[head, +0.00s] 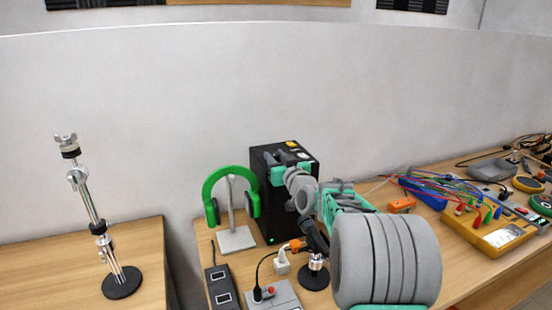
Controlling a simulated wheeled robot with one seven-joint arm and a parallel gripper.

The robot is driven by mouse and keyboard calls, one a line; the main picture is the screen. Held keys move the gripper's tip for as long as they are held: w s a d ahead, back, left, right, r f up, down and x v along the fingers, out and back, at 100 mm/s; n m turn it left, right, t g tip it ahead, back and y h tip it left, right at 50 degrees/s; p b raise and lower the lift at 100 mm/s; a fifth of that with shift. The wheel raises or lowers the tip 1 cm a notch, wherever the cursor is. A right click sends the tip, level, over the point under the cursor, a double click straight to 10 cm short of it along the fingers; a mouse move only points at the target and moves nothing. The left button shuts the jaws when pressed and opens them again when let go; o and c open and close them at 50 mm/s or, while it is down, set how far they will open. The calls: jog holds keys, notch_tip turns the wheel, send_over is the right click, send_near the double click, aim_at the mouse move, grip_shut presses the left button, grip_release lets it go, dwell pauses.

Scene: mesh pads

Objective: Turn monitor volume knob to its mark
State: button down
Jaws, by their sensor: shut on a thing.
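The monitor is a black box-shaped speaker (272,222) standing on the bench behind my arm. A yellow patch and a pale patch show near its top, and a small green light shows low on it. My gripper (279,159) is at the upper part of the monitor, with its dark fingers closed there. It is shut on the volume knob, which the fingers and wrist hide. The knob's mark and pointer cannot be seen. My grey and teal arm covers the monitor's right side.
Green headphones on a stand (236,238) are close left of the monitor. In front are a grey box with a red button (272,295), a white plug (281,263) and a black round base (314,277). A yellow meter (490,235) and cables crowd the right. A metal stand (122,283) occupies the left table.

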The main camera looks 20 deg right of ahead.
jog(key=shift+r, duration=0.8)
jog(key=c, duration=1.5)
grip_release()
jog(key=shift+o, duration=0.9)
jog(key=shift+s+f, duration=0.1)
jog(key=shift+o, duration=1.1)
jog(key=shift+f, duration=0.3)
jog(key=s+b, duration=0.2)
jog(key=s, duration=0.5)
jog(key=shift+s, duration=0.4)
jog(key=shift+d, duration=0.1)
